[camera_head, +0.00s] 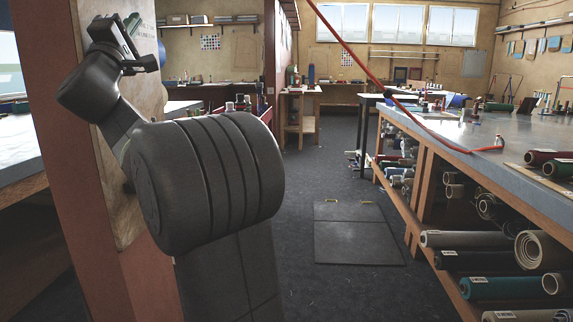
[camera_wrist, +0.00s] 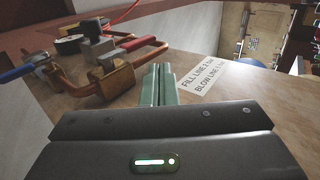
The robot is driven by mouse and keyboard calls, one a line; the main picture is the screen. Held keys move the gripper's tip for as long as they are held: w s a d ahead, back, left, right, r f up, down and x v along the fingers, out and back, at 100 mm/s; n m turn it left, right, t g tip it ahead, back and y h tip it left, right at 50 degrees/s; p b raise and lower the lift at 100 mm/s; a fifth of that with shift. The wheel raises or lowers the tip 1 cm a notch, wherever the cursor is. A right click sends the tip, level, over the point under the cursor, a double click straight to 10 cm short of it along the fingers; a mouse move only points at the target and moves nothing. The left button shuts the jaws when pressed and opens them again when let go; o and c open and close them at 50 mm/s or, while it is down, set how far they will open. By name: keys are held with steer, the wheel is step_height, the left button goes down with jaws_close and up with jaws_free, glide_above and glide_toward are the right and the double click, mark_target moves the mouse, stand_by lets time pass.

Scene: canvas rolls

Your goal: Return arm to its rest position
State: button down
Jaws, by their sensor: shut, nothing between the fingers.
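My gripper (camera_wrist: 158,84) shows in the wrist view as two pale green fingers side by side, shut with nothing between them. It is in front of a wooden panel (camera_wrist: 203,65) with a label (camera_wrist: 215,77) reading "FILL LINE" and "BLOW LINE". Valves with copper pipes (camera_wrist: 115,75) and red and blue handles are on the panel, left of the fingers. In the head view my folded arm (camera_head: 205,180) fills the left side, close to the wooden post. The fingers are hard to make out there.
A reddish wooden post (camera_head: 95,190) stands at left beside my arm. A long workbench (camera_head: 480,140) with rolls on its shelves (camera_head: 500,260) runs along the right. A red hose (camera_head: 365,70) hangs across to the bench. The dark floor (camera_head: 345,285) between is open.

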steer(key=w+r+g+p, duration=0.2)
steer(key=w+r+p, duration=0.2)
steer(key=p, duration=0.3)
steer(key=s+g+p, duration=0.1)
steer(key=p, duration=0.3)
steer(key=s+g+p, duration=0.1)
steer(key=s+p, duration=0.1)
steer(key=p, duration=0.3)
steer(key=s+p, duration=0.2)
steer(key=p, duration=0.3)
steer(key=shift+s+f+g, duration=0.2)
steer(key=shift+f+g, duration=0.1)
steer(key=shift+g, duration=0.1)
steer(key=g+p, duration=0.1)
steer(key=p, duration=0.3)
steer(key=s+g+p, duration=0.1)
steer(key=p, duration=0.4)
steer(key=shift+s+a+r, duration=0.1)
steer(key=shift+s+r, duration=0.1)
steer(key=shift+r, duration=0.1)
steer(key=shift+s+g+y+p, duration=0.2)
steer(key=shift+g+y+p, duration=0.15)
steer(key=shift+p, duration=0.55)
steer(key=shift+f, duration=0.15)
